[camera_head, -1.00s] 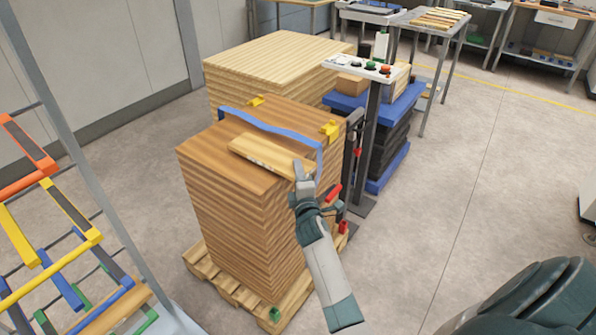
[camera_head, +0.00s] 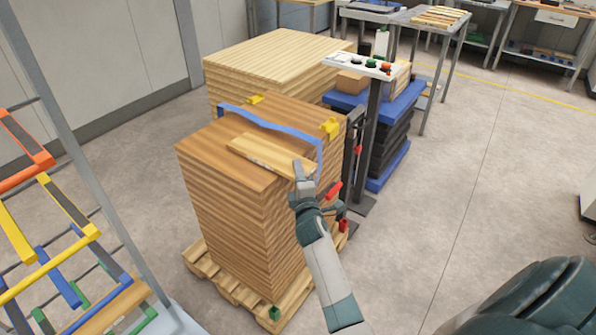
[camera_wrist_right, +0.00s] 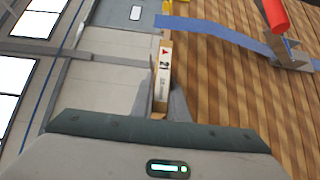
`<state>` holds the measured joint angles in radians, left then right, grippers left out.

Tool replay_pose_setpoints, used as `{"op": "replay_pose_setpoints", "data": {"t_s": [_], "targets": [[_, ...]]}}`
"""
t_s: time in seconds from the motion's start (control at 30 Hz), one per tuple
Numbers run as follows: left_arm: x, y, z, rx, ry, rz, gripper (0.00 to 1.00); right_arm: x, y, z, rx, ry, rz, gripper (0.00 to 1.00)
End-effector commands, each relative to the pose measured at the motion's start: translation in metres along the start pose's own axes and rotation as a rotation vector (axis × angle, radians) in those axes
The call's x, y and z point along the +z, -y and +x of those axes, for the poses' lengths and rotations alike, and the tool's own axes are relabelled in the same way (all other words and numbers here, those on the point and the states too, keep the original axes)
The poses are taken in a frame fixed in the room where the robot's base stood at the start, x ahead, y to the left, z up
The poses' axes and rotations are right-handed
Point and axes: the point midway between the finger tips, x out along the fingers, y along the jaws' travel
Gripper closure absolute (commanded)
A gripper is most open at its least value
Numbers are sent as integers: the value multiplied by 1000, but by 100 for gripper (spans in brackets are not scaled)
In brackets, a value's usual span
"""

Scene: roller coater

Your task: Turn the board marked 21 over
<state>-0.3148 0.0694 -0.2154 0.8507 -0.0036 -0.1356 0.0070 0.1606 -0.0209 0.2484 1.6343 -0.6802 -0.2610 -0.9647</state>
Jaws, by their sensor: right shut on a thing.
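The board (camera_head: 262,152) is a light wooden plank on top of the darker stack of boards (camera_head: 228,215). In the right wrist view its narrow end (camera_wrist_right: 163,70) carries a red triangle and a partly readable number beginning with 2. My right gripper (camera_head: 304,172) is shut on the board's near right end, at the stack's right edge. The fingers stand on either side of that end in the right wrist view (camera_wrist_right: 164,98). I cannot tell whether the board is lifted off the stack. My left gripper is not in view.
A post with a button panel (camera_head: 365,67) stands right of the stack. A paler stack (camera_head: 280,58) is behind. A coloured rack (camera_head: 60,255) stands left.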

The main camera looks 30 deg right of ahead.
Motion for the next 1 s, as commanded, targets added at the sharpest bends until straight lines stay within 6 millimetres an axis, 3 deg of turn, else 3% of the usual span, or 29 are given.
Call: {"op": "replay_pose_setpoints", "data": {"t_s": [0.33,0.37,0.4,0.47,0.83,1.0], "targets": [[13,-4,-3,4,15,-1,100,0,-1,0,3,-1,1,100],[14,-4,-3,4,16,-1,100,0,-1,0,3,-1,1,84],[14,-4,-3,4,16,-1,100,0,-1,0,3,-1,1,74],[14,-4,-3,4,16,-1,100,0,-1,0,2,-1,1,64],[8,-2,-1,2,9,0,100,0,1,-2,-1,0,-1,64],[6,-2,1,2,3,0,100,0,2,-13,-1,-1,-1,64]]}}
